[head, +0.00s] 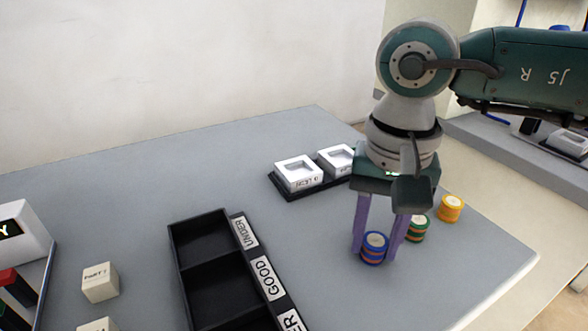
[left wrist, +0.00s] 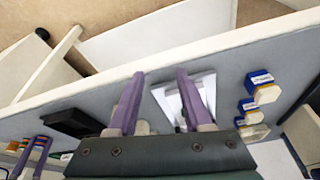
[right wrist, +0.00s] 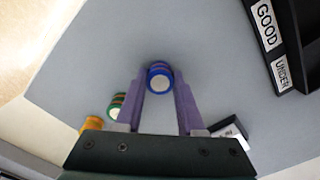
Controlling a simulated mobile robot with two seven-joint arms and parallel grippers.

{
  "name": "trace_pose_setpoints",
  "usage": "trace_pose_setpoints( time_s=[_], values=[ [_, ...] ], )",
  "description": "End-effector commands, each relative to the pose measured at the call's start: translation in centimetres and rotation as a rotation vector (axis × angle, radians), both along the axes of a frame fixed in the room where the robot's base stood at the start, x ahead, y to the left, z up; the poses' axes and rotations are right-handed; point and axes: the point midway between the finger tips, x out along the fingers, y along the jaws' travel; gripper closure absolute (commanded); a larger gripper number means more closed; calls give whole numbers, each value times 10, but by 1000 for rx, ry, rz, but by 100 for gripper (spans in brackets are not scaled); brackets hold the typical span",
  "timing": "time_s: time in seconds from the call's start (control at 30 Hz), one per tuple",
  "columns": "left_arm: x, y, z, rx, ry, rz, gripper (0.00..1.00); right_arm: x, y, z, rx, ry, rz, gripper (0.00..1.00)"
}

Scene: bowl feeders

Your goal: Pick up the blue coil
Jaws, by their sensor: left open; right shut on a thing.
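The blue coil (head: 374,247) has blue rims with orange-brown windings. In the head view it stands upright on the grey table, between the purple fingers of my right gripper (head: 378,252). The right wrist view shows its round end (right wrist: 159,77) between the fingertips of that gripper (right wrist: 160,85), which is shut on it. In the left wrist view my left gripper (left wrist: 158,90) is open, with nothing between its fingers. It does not show in the head view.
A green coil (head: 416,228) and a yellow coil (head: 450,208) stand close to the right of the blue one. A black sorting tray (head: 178,262) with labels such as GOOD and UNDER lies left. White blocks (head: 298,174) sit on a black base behind. The table's right edge is near.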

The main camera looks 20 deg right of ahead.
Motion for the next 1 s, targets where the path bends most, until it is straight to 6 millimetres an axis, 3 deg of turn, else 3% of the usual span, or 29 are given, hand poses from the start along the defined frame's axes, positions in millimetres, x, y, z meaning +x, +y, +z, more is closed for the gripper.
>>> trace_pose_setpoints(
  time_s=[0.4, 0.57, 0.77, 1.0],
  values=[
    [0, 2, 0, 8, 1, -6, 50, 0, 0, 1, 1, -1, 0, 100],
    [0, 3, 2, 11, 0, -7, 50, 1, 0, 10, 1, -2, 0, 100],
    [0, 3, 11, 11, 0, -7, 50, 1, 0, 45, 0, -5, 0, 100],
    [0, 2, 22, 10, 1, -6, 50, 2, 0, 119, 0, -8, 1, 100]
  ],
)
